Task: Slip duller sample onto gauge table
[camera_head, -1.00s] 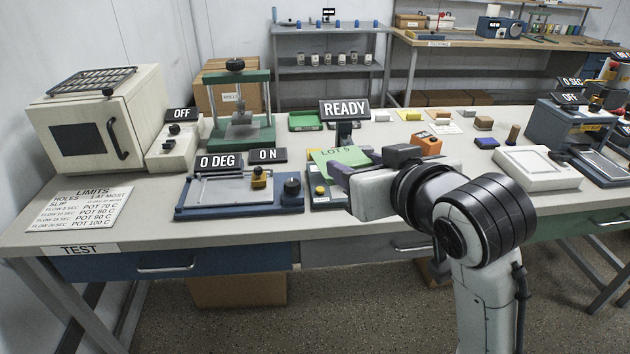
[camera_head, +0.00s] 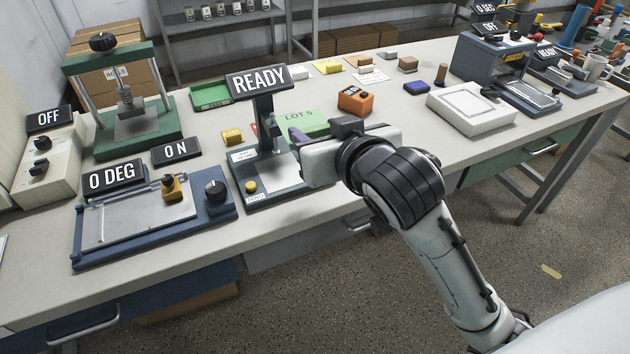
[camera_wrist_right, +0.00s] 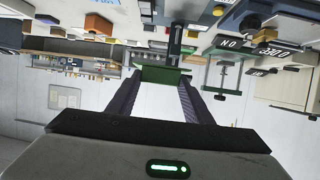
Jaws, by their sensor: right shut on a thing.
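My right gripper (camera_head: 316,134) is shut on a green sample marked LOT 5 (camera_head: 303,120), holding it near its edge. The green sample also shows between the fingertips in the right wrist view (camera_wrist_right: 160,75). The gauge (camera_head: 262,120) has a dark upright column, a READY sign (camera_head: 259,82) and a base with a yellow button (camera_head: 251,187). The held sample is just right of the column in the head view; its height above the bench is hard to tell. My gripper partly covers the right side of the gauge base. My left gripper is not in view.
A blue plate device (camera_head: 150,215) reading 0 DEG and ON stands to the left. A green press (camera_head: 125,95) and a green tray (camera_head: 211,95) are behind. An orange block (camera_head: 355,99), a yellow block (camera_head: 232,136) and a white box (camera_head: 471,108) are nearby.

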